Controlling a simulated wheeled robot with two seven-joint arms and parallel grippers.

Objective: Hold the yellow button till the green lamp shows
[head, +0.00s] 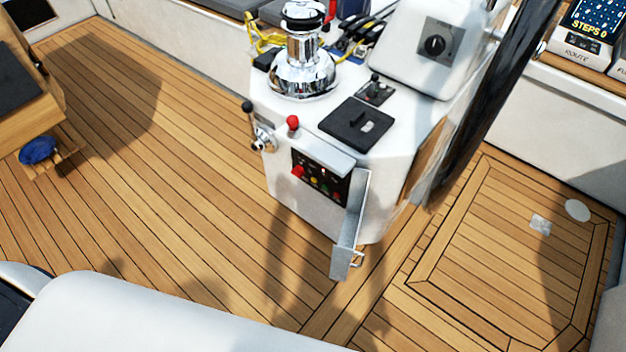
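A black control panel (318,175) is set in the front of the white console, below a grey metal hood. A small yellow button (314,182) sits low on it, right of a larger red knob (297,171). A small green spot (323,189) shows just right of the yellow button, and a red one right of that. I cannot tell which of these is a lamp or whether a green lamp is lit. A grey metal door (350,225) stands swung open at the panel's right side. Neither of my grippers is in view.
A dark wheel rim passes at right. The wooden deck (170,200) left of the console is clear.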

